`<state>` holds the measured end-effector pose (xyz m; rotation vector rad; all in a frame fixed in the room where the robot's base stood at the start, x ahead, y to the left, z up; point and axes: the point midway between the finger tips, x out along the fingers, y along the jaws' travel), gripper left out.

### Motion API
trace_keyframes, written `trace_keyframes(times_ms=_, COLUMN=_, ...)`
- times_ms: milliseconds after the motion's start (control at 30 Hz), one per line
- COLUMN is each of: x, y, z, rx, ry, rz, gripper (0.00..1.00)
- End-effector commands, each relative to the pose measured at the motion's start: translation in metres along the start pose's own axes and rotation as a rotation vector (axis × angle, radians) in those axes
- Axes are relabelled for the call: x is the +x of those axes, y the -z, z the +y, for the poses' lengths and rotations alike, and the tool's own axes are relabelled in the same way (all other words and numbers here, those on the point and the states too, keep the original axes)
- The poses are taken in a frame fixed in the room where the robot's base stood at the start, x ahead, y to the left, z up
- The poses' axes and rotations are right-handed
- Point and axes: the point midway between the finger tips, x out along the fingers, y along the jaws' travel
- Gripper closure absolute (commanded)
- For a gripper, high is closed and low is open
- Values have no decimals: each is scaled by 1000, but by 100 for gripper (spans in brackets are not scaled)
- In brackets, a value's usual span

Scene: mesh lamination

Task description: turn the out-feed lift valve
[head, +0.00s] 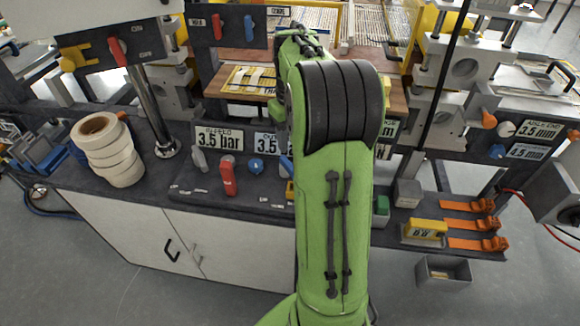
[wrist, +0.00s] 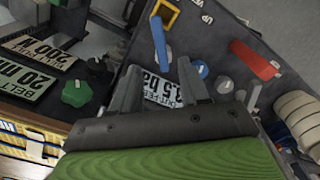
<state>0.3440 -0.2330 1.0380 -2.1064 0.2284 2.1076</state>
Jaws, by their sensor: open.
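My gripper (wrist: 159,70) is open and empty in the wrist view, above the front control shelf. A blue lever (wrist: 160,42) shows beyond its fingertips, its near end between them in the picture; I see no contact. The blue lever (head: 287,165) is partly hidden by my arm in the head view. A red lever (wrist: 255,60), also in the head view (head: 228,175), stands on the same shelf, with a round blue knob (wrist: 200,70) between the two levers. The small valve labels are unreadable, so I cannot confirm which is the out-feed lift valve. My arm hides the gripper in the head view.
Pressure plates reading 3.5 bar (head: 219,138) stand behind the levers. Tape rolls (head: 107,150) stand at the left. A green knob (wrist: 76,93) is left of my gripper in the wrist view. A yellow box (head: 425,229) and orange clamps (head: 478,244) lie at the right.

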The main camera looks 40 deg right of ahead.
Motion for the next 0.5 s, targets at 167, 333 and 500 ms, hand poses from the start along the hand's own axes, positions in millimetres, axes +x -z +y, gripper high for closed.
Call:
trace_keyframes(times_ms=167, x=50, y=-1, z=0, rx=0, ry=2, rz=-3, gripper=55)
trace_keyframes(times_ms=333, x=82, y=0, z=0, rx=1, ry=1, rz=-2, gripper=55)
trace_keyframes(times_ms=500, x=93, y=0, z=0, rx=0, ry=0, rz=0, gripper=55)
